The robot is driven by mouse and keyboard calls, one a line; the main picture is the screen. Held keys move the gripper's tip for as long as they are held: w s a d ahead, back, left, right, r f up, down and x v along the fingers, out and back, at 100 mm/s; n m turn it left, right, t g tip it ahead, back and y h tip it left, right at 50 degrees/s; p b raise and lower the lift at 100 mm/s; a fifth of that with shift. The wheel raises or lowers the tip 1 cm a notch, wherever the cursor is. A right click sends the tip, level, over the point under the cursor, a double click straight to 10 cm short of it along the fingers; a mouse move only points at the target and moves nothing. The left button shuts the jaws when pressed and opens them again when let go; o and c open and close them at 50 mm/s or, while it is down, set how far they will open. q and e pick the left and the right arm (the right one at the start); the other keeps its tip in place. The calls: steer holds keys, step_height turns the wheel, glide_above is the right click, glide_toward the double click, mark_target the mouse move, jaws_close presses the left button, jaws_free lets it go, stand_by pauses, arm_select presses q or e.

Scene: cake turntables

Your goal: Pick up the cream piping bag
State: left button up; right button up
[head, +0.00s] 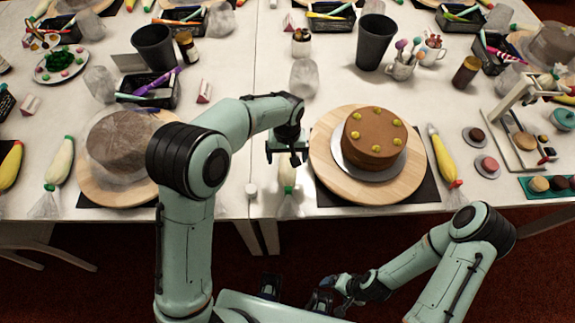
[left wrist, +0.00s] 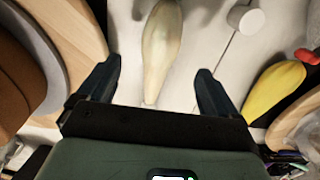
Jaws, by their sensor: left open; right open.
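The cream piping bag (head: 287,178) lies on the white table left of the chocolate cake's turntable, partly hidden by my left gripper in the head view. In the left wrist view the pale bag (left wrist: 162,45) lies lengthwise, its narrow end pointing between the open fingers. My left gripper (head: 287,158) is open and empty above the bag; the fingers (left wrist: 157,88) do not appear to touch it. My right gripper (head: 328,300) is low in front of the table, away from the bag, and open.
The chocolate cake (head: 375,137) stands on a wooden turntable (head: 325,170) just right of the bag. A white round piece (head: 251,189) lies left of it. A clear cup (head: 303,78) stands behind. A yellow bag (left wrist: 273,88) shows in the left wrist view.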

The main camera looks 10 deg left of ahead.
mark_target(287, 164)
arm_select(q)
steer(key=f, duration=0.5)
steer(key=w+f, duration=0.1)
steer(key=f, duration=0.2)
steer(key=shift+a+f, duration=0.15)
steer(key=shift+f, duration=0.1)
steer(key=c, duration=0.7)
